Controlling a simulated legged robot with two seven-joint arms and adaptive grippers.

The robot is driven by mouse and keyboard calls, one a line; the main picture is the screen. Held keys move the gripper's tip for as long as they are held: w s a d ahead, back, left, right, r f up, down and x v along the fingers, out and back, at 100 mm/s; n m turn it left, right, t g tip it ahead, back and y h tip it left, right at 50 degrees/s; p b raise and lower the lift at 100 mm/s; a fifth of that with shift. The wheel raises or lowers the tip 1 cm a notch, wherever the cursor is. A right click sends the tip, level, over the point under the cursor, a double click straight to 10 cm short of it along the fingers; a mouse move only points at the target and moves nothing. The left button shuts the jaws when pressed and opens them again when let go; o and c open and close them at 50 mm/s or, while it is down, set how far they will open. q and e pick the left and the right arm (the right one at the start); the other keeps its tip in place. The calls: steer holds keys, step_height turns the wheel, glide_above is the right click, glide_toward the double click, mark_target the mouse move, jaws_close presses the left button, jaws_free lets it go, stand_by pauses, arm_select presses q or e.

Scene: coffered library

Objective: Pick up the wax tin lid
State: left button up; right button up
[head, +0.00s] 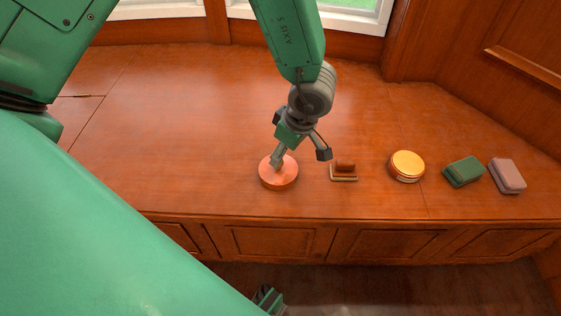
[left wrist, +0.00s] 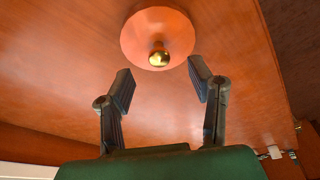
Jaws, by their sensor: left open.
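The wax tin lid, which I take to be the round orange disc (head: 278,179), lies flat on the wooden top near its front edge. In the left wrist view the lid (left wrist: 140,35) shows a small brass knob (left wrist: 158,56) at its middle. My left gripper (head: 300,156) is open and empty, above and slightly right of the lid in the head view. One finger overlaps the lid there and hides part of it. In the left wrist view the open fingers (left wrist: 160,84) sit apart, with the knob beyond their tips and roughly between them.
Right of the lid are a small brown brush-like item (head: 344,167), a round tin with a golden top (head: 407,165), a green block (head: 463,171) and a pinkish block (head: 507,175). The wooden top (head: 170,120) is bare to the left. Windows and panelling stand behind.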

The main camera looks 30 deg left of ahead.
mark_target(283, 177)
arm_select(q)
steer(key=shift+a+f, duration=0.3)
steer(key=shift+f, duration=0.05)
steer(key=b+x, duration=0.3)
steer(key=x, duration=0.1)
steer(key=shift+w+a+f, duration=0.1)
steer(key=shift+a+f, duration=0.05)
steer(key=shift+f, duration=0.45)
steer(key=shift+r, duration=0.1)
steer(key=shift+a, duration=0.15)
jaws_close()
